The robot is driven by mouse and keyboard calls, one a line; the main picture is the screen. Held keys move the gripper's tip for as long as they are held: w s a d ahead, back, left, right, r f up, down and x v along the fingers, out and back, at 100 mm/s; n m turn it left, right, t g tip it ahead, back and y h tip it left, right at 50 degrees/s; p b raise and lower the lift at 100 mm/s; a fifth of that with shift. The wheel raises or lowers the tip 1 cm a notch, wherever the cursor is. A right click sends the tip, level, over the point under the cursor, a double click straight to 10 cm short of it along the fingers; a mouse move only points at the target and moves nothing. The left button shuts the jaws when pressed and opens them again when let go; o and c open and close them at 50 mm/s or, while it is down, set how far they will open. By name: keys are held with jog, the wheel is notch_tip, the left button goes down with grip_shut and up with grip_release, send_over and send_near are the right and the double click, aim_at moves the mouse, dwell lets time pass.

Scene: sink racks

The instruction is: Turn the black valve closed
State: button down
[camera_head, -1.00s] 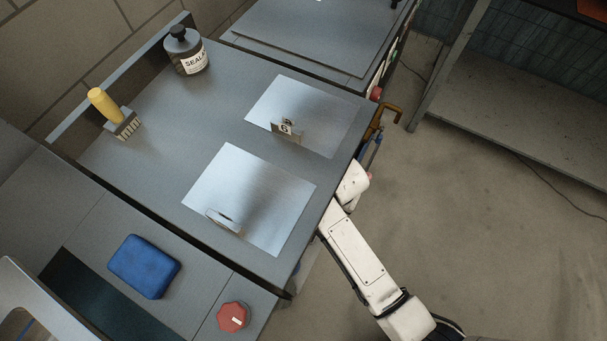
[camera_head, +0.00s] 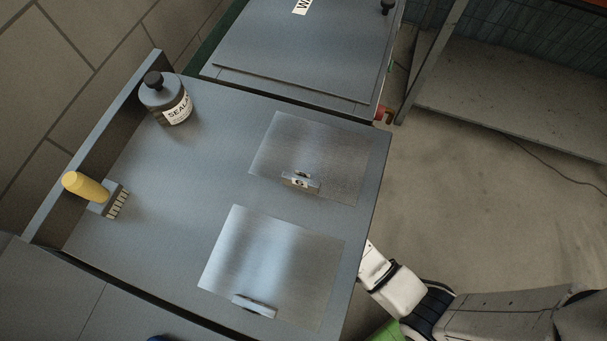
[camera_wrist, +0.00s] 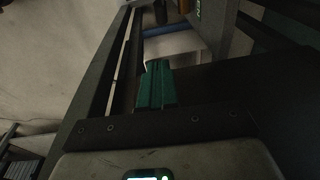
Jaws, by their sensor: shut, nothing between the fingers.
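I cannot pick out the black valve for certain in either view. A small black knob (camera_head: 387,7) stands on the far counter at the top of the head view, but I cannot tell what it is. My gripper (camera_wrist: 155,78) shows in the wrist view as green fingers, shut and empty, in a dark space beside a long dark frame edge. In the head view, the worktop's right edge hides my gripper, and only part of my white arm shows at the lower right.
The grey worktop (camera_head: 215,165) holds two metal plates, a sealant bottle (camera_head: 167,100) and a yellow-handled brush (camera_head: 90,190). A shelf unit (camera_head: 520,100) stands at the upper right. Open floor (camera_head: 480,220) lies between.

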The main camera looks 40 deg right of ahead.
jog(key=f+b, duration=0.1)
jog(key=f, duration=0.3)
jog(key=f+b, duration=0.1)
jog(key=f, duration=0.3)
jog(key=w+f+b, duration=0.1)
jog(key=f, duration=0.3)
jog(key=shift+a, duration=0.2)
jog(key=shift+a+f, duration=0.35)
jog(key=shift+f, duration=0.35)
jog(key=shift+d+f+g+y, duration=0.1)
jog(key=shift+f+g+y, duration=0.25)
jog(key=shift+y, duration=0.15)
jog(key=shift+f, duration=0.15)
jog(key=shift+f+b, duration=0.7)
jog(key=shift+f, duration=0.8)
jog(key=shift+s+a+f+b, duration=0.15)
jog(key=shift+a+f+b, duration=0.1)
jog(key=shift+f, duration=0.35)
jog(key=shift+s+a+f+b, duration=0.15)
jog(key=shift+a+f, duration=0.1)
jog(key=shift+f, duration=0.3)
jog(key=shift+s+f, duration=0.1)
